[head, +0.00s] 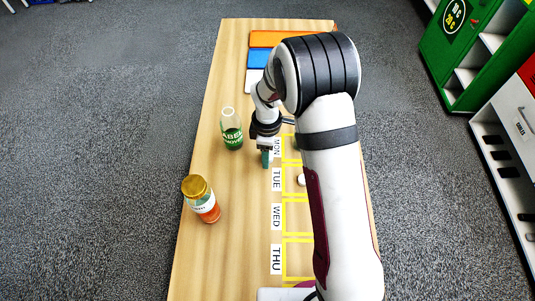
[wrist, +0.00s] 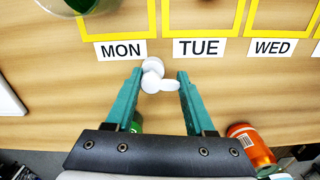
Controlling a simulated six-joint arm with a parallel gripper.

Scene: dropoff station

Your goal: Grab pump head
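A white pump head (wrist: 151,81), with a round part and a short spout, shows in the wrist view on the wood table below the MON and TUE labels. It appears between the two teal fingers of my gripper (wrist: 160,75), nearer the left one. The fingers are apart, with clear space on the spout side. I cannot tell the height gap between fingertips and pump head. In the head view my gripper (head: 266,158) is low over the table beside the MON label; the pump head there is hidden or too small to make out.
A green-labelled bottle (head: 231,130) stands left of my gripper, and a gold-lidded orange bottle (head: 203,200) stands nearer the front. Yellow frames (head: 299,222) with day labels line the table's right. A small white object (head: 301,180) lies by TUE. Orange (head: 266,39) and blue (head: 260,58) trays lie behind.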

